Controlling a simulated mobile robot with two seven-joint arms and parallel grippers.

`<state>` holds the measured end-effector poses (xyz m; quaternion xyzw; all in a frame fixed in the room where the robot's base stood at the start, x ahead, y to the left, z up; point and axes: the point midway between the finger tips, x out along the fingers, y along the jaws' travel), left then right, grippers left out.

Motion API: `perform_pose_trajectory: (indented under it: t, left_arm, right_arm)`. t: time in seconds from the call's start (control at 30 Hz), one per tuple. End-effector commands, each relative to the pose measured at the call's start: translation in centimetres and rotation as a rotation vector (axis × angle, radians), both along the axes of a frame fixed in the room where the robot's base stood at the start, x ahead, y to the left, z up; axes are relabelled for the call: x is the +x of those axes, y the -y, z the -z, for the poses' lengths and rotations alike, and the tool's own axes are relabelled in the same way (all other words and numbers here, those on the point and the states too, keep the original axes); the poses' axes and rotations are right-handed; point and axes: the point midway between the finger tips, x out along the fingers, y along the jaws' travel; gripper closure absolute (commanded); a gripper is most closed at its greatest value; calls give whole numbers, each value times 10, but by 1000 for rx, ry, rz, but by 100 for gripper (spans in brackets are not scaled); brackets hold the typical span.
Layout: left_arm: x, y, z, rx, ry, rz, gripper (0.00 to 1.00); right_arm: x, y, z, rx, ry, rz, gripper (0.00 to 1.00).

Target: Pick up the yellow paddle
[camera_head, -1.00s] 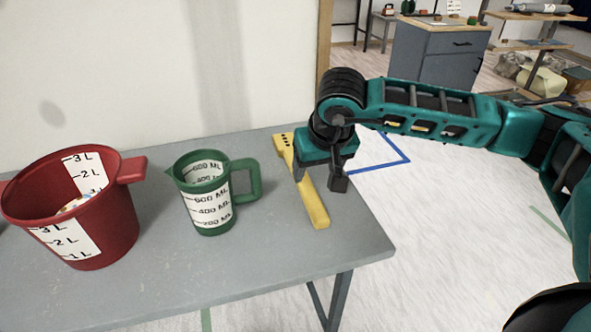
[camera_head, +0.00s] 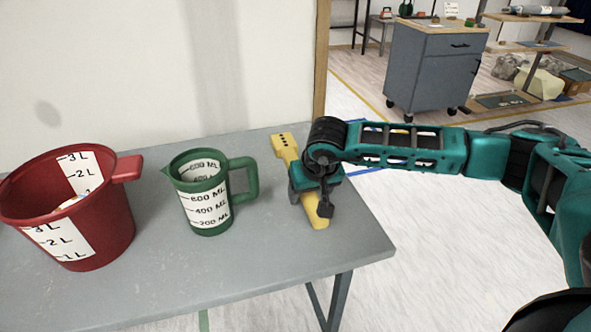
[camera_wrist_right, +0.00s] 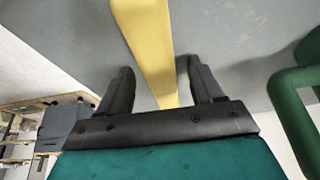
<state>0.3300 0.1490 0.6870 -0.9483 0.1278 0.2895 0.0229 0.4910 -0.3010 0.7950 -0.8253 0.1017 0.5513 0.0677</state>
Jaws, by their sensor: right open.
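The yellow paddle (camera_head: 284,146) lies flat on the grey table, near its right end. Its far end with dark holes and its near end show in the head view; my right gripper hides its middle. My right gripper (camera_head: 311,205) is low over the paddle and open. In the right wrist view the paddle (camera_wrist_right: 152,45) runs between the two open fingers of the gripper (camera_wrist_right: 155,80), apart from both as far as I can see. Whether the fingertips touch the table is hard to tell. My left gripper is not in view.
A green measuring jug (camera_head: 203,200) stands left of the paddle, its handle towards it; it also shows in the right wrist view (camera_wrist_right: 292,115). A red bucket (camera_head: 100,225) stands farther left. The grey table (camera_head: 262,262) is clear at the front. A wall rises behind.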

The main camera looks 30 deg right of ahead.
Motion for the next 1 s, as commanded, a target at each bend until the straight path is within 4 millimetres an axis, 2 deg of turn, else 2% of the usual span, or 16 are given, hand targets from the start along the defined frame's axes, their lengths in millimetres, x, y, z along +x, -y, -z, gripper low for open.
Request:
perform_pose_trajectory:
  t: [0.07,0.63,1.0]
  left_arm:
    - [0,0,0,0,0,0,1]
    - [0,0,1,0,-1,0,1]
    - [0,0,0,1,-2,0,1]
  right_arm:
    - [0,0,0,0,0,0,36]
    - [0,0,-1,0,0,0,90]
    - [1,0,-8,1,2,1,90]
